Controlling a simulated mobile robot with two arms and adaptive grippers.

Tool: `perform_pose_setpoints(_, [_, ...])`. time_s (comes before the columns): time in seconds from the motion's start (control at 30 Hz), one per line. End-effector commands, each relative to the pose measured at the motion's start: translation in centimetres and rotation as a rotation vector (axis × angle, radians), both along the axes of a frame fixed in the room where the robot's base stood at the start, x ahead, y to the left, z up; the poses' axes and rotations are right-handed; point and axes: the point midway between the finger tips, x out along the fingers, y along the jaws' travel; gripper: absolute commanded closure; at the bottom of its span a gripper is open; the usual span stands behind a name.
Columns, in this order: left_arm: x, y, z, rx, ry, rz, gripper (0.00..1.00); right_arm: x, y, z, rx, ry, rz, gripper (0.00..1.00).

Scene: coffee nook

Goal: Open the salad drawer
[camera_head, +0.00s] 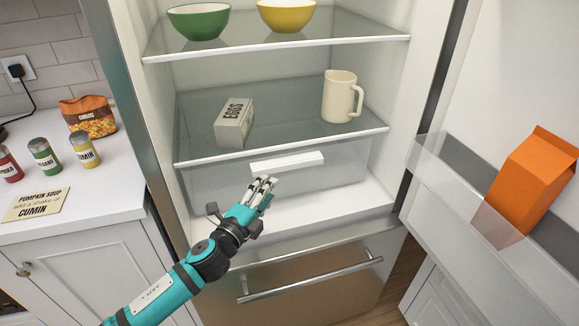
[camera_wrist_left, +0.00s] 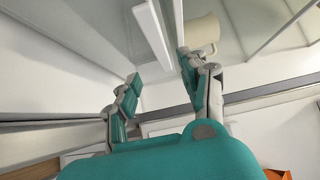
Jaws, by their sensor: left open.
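The salad drawer (camera_head: 345,175) is a clear box with a white handle (camera_head: 287,163) under the lower glass shelf of the open fridge. It looks shut. My left gripper (camera_head: 265,185) is just in front of and below the left part of the handle. In the left wrist view my left gripper (camera_wrist_left: 160,85) has its fingers apart with nothing between them. The white handle (camera_wrist_left: 153,35) lies ahead of the fingertips there, and I cannot tell whether they touch it. My right gripper is not in view.
An egg box (camera_head: 234,122) and a cream jug (camera_head: 341,97) stand on the lower shelf. Green (camera_head: 198,22) and yellow (camera_head: 286,16) bowls stand above. The open door with an orange carton (camera_head: 533,178) is at right. A counter (camera_head: 100,190) with spice jars is at left.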

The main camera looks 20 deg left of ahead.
Motion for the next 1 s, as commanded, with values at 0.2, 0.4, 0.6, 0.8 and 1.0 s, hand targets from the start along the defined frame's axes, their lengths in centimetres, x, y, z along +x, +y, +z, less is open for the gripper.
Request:
perform_pose_setpoints(0.2, [4.9,-1.0,0.2,0.0,-0.002,0.001,0.56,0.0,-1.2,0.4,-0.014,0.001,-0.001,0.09])
perform_pose_setpoints(0.4, [8.6,-1.7,0.1,0.001,0.0,0.001,0.56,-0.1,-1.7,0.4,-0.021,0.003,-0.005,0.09])
perform_pose_setpoints(0.6, [10.7,-2.1,-0.1,0.001,0.0,0.0,0.56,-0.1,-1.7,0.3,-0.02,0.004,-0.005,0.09])
perform_pose_setpoints(0.8, [11.2,-2.2,-0.1,0.002,0.001,0.0,0.56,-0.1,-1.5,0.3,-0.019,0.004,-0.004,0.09])
perform_pose_setpoints(1.0, [11.2,-2.2,-0.1,0.002,0.001,0.0,0.6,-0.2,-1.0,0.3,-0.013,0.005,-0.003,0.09])
